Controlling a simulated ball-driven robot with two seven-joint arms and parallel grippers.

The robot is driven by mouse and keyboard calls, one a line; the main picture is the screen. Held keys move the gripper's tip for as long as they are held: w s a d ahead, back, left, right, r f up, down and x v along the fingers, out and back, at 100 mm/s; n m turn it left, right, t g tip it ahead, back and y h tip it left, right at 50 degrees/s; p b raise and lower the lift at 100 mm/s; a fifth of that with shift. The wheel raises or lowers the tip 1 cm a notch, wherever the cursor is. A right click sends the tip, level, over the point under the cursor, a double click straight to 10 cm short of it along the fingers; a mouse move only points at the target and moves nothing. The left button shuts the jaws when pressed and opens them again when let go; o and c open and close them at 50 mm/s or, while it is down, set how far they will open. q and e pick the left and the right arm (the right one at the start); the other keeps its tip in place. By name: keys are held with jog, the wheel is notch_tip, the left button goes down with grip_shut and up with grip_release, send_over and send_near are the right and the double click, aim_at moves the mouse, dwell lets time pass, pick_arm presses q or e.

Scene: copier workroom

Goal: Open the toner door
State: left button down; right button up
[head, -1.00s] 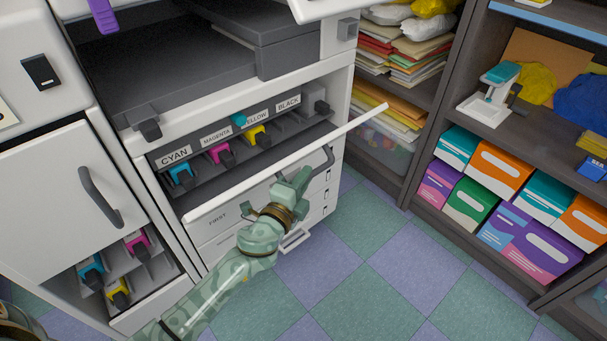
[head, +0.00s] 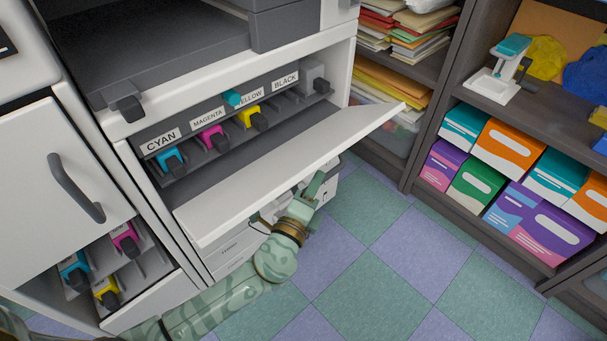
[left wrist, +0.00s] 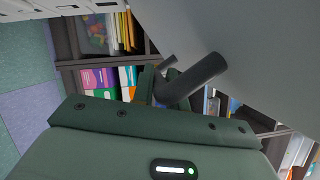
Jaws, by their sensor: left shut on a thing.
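The toner door (head: 285,172) is a long white flap across the copier front, tilted outward and down from its lower edge, with its inner face showing. Its dark bar handle (left wrist: 195,80) shows in the left wrist view against the door's pale outer face (left wrist: 235,35). My left gripper (head: 312,190) is at the door's outer side, below its free edge, and is shut on the handle. The door hides the handle in the head view. Behind the door, the bay shows labels and cyan (head: 170,160), magenta (head: 213,137) and yellow (head: 252,117) cartridges. My right gripper is out of view.
Below the door are white drawers (head: 235,250). A left cabinet has a closed door with a dark handle (head: 75,190) and an open lower rack of cartridges. Shelves with colored boxes (head: 475,190) stand at right. The checkered floor (head: 390,250) between is clear.

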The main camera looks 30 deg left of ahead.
pick_arm(q)
notch_tip(320, 180, down, 10)
jog(key=m+t+h, duration=0.1)
jog(key=m+t, duration=0.1)
jog(key=m, duration=0.5)
jog(key=shift+s+d+r+h+b, duration=0.15)
jog(key=shift+r+h+b, duration=0.05)
jog(key=shift+h+b, duration=0.2)
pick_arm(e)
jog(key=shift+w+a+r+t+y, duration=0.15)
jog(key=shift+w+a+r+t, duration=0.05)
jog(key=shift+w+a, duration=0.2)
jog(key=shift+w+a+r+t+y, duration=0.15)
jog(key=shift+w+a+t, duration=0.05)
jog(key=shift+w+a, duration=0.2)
pick_arm(q)
jog(key=c, duration=1.4)
grip_release()
jog(key=shift+s, duration=0.1)
